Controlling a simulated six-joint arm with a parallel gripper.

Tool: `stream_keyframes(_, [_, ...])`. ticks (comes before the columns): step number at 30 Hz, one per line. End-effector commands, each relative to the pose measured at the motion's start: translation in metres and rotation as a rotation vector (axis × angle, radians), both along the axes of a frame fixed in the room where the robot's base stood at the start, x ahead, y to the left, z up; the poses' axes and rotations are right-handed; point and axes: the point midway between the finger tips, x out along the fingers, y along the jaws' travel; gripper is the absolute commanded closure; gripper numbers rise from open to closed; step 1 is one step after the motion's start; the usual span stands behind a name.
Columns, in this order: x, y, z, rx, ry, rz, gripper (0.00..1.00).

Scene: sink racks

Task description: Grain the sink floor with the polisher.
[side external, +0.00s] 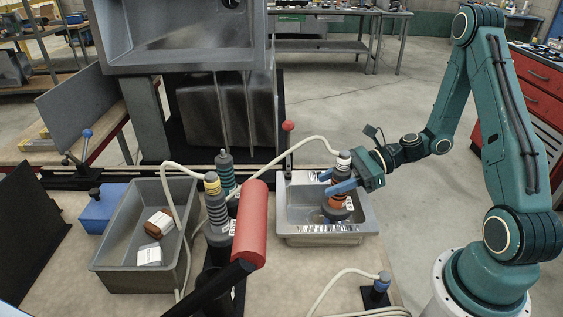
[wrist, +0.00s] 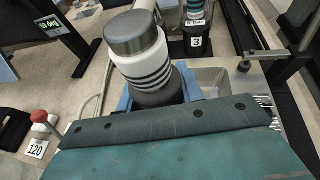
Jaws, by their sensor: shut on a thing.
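The polisher (side external: 338,208) is an upright tool with a white top, dark bands and an orange lower part. My gripper (side external: 337,183) is shut on its body with blue fingers. The small steel sink (side external: 297,236) lies below, and the polisher's lower end is inside its basin. I cannot tell whether it touches the sink floor (side external: 302,213). In the wrist view the polisher (wrist: 148,62) shows a grey cap and a white, dark-striped body between the blue fingers (wrist: 158,98). Its lower end is hidden there, and part of the sink (wrist: 207,79) shows behind.
A yellow-banded tool (side external: 215,203) and a teal tool (side external: 224,172) stand left of the sink, near a thick red-handled lever (side external: 250,225). A grey bin (side external: 140,278) holds two small blocks. A pale hose runs to the polisher. A hose fitting (side external: 379,286) stands in front.

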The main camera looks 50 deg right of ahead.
Motion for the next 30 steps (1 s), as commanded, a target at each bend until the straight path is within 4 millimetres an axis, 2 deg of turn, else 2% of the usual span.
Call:
stream_keyframes(6, [0.000,0.001,-0.016,0.003,-0.002,0.000,0.99])
stream_keyframes(21, [0.028,0.028,-0.015,0.000,-0.004,0.002,0.99])
stream_keyframes(30, [0.037,0.037,-0.014,0.002,-0.005,0.001,0.99])
